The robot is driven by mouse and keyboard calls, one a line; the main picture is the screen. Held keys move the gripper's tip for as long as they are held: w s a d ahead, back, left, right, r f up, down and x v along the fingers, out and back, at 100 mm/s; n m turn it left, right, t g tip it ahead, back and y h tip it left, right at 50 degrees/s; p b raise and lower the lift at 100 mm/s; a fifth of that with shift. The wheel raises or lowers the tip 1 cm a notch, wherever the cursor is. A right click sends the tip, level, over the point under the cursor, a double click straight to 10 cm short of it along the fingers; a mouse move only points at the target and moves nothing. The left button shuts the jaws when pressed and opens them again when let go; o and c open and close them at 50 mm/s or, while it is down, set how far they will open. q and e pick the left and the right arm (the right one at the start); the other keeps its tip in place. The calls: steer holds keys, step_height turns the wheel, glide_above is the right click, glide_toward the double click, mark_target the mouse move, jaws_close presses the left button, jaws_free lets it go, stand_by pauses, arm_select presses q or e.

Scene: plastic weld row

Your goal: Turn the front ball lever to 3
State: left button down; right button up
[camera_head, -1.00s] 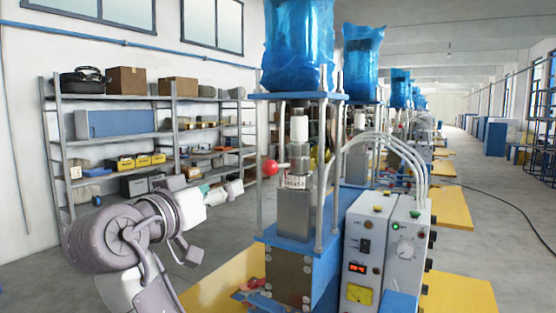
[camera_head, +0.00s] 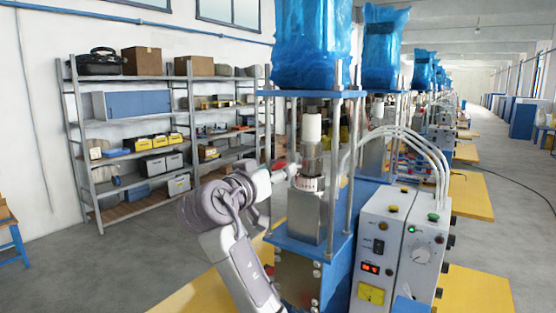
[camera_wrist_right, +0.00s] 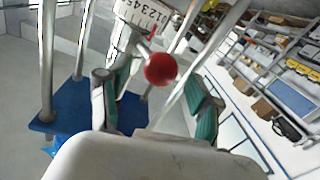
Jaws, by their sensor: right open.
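The front machine's ball lever has a red ball (camera_wrist_right: 160,69) on a short pale rod, seen in the right wrist view. The rod leads to a white ring with printed numbers (camera_wrist_right: 138,16) and a small red mark; which number the lever stands at I cannot tell. My right gripper (camera_head: 284,169) is beside the ring. In the wrist view its green-padded fingers (camera_wrist_right: 160,105) are open, with the ball between and just beyond them, not gripped. My left gripper is not in view.
Metal posts (camera_head: 354,150) of the front machine stand close around the lever, above a blue plate (camera_head: 290,246). A control box (camera_head: 385,245) with hoses is at right. Shelves (camera_head: 150,135) stand behind at left, with open floor before them.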

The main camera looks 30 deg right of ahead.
steer(key=shift+x, duration=0.75)
steer(key=shift+c, duration=0.2)
jaws_close()
